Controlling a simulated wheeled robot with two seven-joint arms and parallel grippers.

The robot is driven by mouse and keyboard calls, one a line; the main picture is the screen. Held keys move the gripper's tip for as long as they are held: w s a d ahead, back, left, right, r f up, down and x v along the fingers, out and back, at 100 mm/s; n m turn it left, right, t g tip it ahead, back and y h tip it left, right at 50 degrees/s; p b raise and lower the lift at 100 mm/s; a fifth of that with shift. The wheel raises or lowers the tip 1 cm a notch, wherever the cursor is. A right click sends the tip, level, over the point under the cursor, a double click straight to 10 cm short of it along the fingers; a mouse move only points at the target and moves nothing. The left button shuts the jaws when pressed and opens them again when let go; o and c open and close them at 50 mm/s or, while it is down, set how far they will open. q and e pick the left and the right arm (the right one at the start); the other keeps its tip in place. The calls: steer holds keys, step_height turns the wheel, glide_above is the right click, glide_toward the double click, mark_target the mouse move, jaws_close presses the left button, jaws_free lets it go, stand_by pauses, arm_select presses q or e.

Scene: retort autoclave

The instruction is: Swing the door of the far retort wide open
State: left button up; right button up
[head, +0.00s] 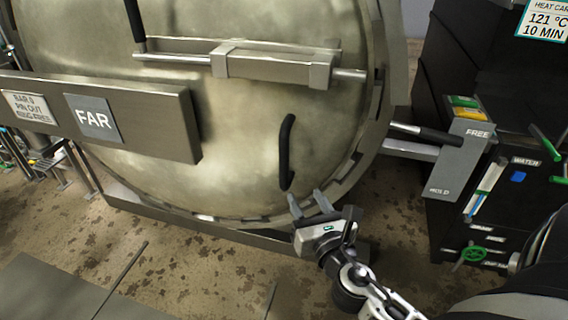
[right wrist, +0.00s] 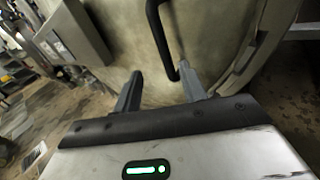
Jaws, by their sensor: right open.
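The far retort's round metal door (head: 235,120) fills the upper left of the head view, with a FAR plate (head: 93,118) on a bar across it. It looks seated in its ring (head: 375,130). A black vertical pull handle (head: 284,150) stands on the door's lower right; it also shows in the right wrist view (right wrist: 157,35). My right gripper (head: 307,198) is open and empty just below the handle's lower end. In the right wrist view the handle's lower end appears between the fingertips (right wrist: 160,82), nearer the right finger. My left gripper is out of view.
A sliding bolt (head: 275,66) with a black grip crosses the door above the handle. Right of the ring, a black-gripped lever (head: 425,133) lies beside a grey box (head: 462,158) marked FREE and HOLD. A dark cabinet (head: 520,90) stands at right. The stained floor (head: 190,250) below is open.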

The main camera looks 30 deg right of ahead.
mark_target(285, 157)
steer(key=shift+n, duration=0.4)
steer(key=x, duration=1.1)
steer(key=p+x, duration=0.1)
steer(key=x, duration=0.4)
steer(key=shift+w+d+r, duration=0.1)
steer(key=shift+d+r, duration=0.1)
steer(key=shift+r, duration=0.1)
steer(key=shift+a, duration=0.1)
jaws_close()
